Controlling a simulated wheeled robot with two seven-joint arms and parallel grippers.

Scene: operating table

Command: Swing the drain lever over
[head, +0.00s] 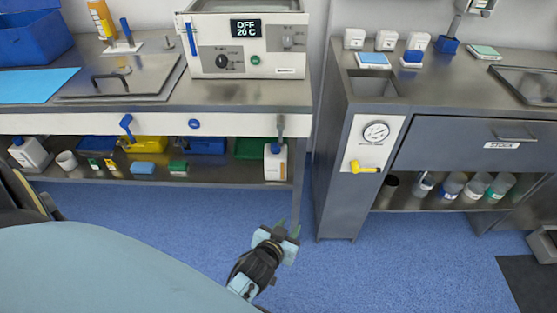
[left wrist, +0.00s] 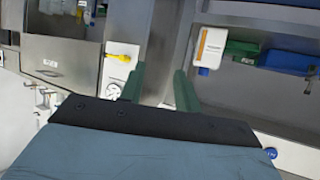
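A yellow lever (head: 364,167) sits on a white panel below a round gauge (head: 376,131), on the front of the right-hand cabinet. It points sideways to the right in the head view. The yellow lever also shows in the left wrist view (left wrist: 122,57), left of the fingers. Other levers show too: a blue one (head: 127,126) and a grey one (head: 280,125) on the left bench's front rail. I see no label naming the drain lever. My left gripper (head: 287,231) is low over the floor before the gap between benches, apart from all levers. Its green fingers (left wrist: 160,85) are open and empty. My right gripper is out of view.
The left bench holds a water bath (head: 247,45) with a blue lever at its left side, and a lidded metal basin (head: 125,77). A white bottle (head: 275,162) and trays stand on its lower shelf. The blue floor before the right-hand cabinet is clear.

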